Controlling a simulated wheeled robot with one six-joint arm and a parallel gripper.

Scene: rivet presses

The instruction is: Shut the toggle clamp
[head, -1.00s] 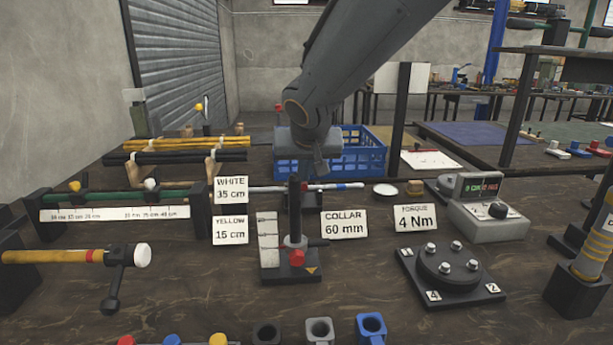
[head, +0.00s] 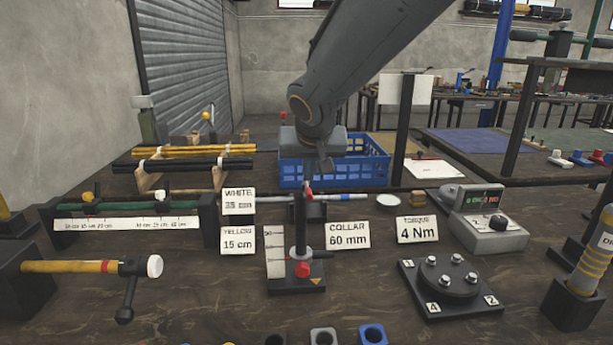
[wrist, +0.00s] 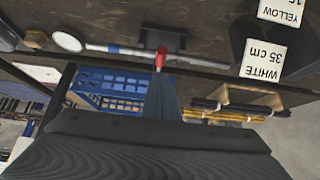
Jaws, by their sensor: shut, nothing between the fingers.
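The toggle clamp (head: 316,212) appears to be the low black block behind the height gauge, partly hidden by its post. A white-and-blue rod (head: 345,197) lies across it. In the wrist view the black block (wrist: 172,41) has a red-tipped handle (wrist: 161,58) in front of it. My gripper (head: 326,172) hangs over the block, pointing down, in front of the blue crate. In the wrist view its fingers (wrist: 162,92) are shut and empty, with the tips close to the red tip. I cannot tell whether they touch.
The blue crate (head: 291,173) stands just behind. The height gauge (head: 297,285), with a tall black post, stands in front. Label cards (head: 348,235) flank it. A dark upright post (head: 403,140) rises to the right. A torque tester (head: 487,236) stands further right.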

